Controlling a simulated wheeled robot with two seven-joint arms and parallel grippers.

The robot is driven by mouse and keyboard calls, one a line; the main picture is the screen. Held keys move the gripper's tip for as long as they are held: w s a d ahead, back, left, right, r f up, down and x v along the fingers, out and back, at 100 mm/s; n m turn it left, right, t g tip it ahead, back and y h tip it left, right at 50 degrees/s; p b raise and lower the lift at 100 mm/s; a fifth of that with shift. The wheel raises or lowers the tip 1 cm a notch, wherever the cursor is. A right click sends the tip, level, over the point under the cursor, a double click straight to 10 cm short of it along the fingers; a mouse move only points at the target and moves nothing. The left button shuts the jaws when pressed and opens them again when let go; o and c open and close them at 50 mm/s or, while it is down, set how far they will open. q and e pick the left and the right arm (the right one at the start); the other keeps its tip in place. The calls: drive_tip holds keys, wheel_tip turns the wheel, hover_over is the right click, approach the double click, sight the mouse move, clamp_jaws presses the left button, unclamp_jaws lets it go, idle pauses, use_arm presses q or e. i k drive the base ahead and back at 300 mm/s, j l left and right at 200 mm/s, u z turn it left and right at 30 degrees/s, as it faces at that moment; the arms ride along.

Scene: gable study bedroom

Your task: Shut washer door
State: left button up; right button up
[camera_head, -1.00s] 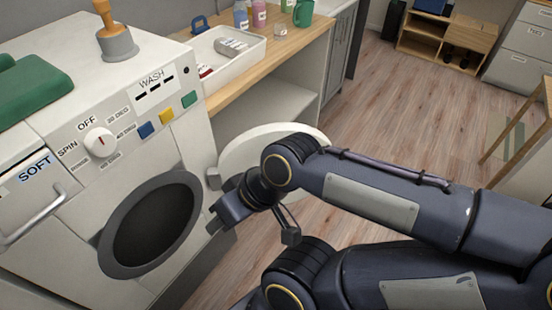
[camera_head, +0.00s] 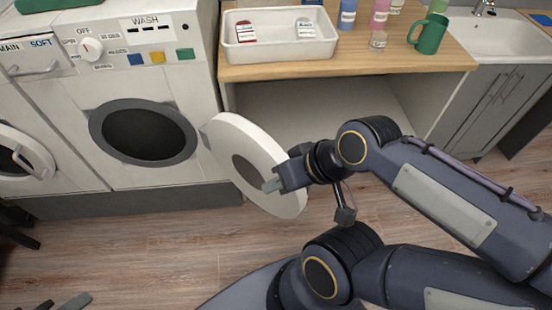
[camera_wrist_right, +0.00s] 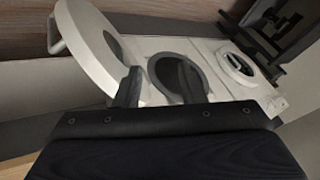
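The washer (camera_head: 190,88) is a white machine with a dark round opening (camera_head: 145,134) and a panel marked WASH. Its round white door (camera_head: 236,128) stands open, swung out to the right of the opening. My right gripper (camera_head: 280,180) is in front of the door's grey centre in the head view. In the right wrist view its fingers (camera_wrist_right: 160,88) appear apart with nothing between them, and the door (camera_wrist_right: 85,38) lies beyond the left finger. Whether it touches the door is unclear. Dark grey pieces at the lower left edge may be my left gripper (camera_head: 60,303), mostly cut off.
A second machine with a round front door (camera_head: 20,158) stands at the left. A wooden counter (camera_head: 350,65) at the right carries a white tray (camera_head: 278,54), bottles and a green mug (camera_head: 430,36). The wooden floor (camera_head: 180,260) before the washer is clear.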

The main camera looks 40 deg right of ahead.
sight(247, 154)
drive_tip(key=l+u, duration=0.15)
drive_tip(key=l, duration=0.25)
drive_tip(key=k+l+u, duration=0.15)
drive_tip(key=l, duration=0.25)
drive_tip(key=l+u, duration=0.15)
drive_tip(key=l, duration=0.3)
drive_tip(key=k+l+u, duration=0.1)
drive_tip(key=l, duration=0.25)
drive_tip(key=k+l+u, duration=0.15)
drive_tip(key=l, duration=0.25)
drive_tip(key=k+l+u, duration=0.15)
drive_tip(key=l, duration=0.25)
drive_tip(key=k+l+u, duration=0.15)
drive_tip(key=l, duration=0.2)
drive_tip(key=j+z, duration=0.2)
